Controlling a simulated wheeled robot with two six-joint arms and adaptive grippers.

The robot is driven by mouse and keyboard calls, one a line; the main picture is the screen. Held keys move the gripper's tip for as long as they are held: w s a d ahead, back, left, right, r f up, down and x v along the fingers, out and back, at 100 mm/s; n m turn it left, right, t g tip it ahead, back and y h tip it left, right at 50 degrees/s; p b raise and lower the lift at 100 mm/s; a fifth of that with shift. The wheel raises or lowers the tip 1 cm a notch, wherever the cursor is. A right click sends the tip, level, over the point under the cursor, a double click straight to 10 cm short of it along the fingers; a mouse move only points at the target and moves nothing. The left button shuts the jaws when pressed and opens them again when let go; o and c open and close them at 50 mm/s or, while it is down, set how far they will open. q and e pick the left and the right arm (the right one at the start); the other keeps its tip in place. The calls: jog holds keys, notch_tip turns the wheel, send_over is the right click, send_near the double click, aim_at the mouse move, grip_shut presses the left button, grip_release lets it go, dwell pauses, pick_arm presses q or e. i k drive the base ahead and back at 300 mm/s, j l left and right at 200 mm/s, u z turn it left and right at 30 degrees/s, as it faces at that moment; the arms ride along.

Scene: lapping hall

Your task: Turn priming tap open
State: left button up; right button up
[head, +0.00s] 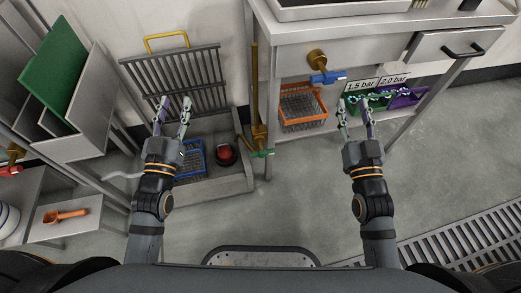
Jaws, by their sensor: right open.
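Several taps show, and I cannot tell by a label which is the priming tap. A tap with a blue handle (328,77) sits on a brass fitting under the bench front. A tap with a green handle (262,153) is low on the brass pipe (254,95) beside the bench leg. A tap with a red handle (10,171) is at the far left edge. My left gripper (175,105) is open and empty in front of the metal rack, left of the brass pipe. My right gripper (355,104) is open, below and right of the blue handle, touching no tap visibly.
A metal rack (190,70) with a yellow handle stands over a grey trough (238,182) holding a blue basket (188,160) and a red-topped item (226,152). An orange basket (302,105) and green and purple bins (405,99) sit under the bench. The floor (290,205) between my arms is clear.

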aim_at(262, 153)
jog(key=l+u, duration=0.1)
jog(key=u, duration=0.3)
jog(key=l+u, duration=0.1)
jog(key=u, duration=0.3)
jog(key=l+u, duration=0.15)
jog(key=u, duration=0.2)
jog(key=l+u, duration=0.1)
jog(key=u, duration=0.3)
jog(key=k+l+u, duration=0.35)
jog(key=l, duration=0.4)
jog(key=k+l+u, duration=0.3)
jog(key=k+l, duration=0.3)
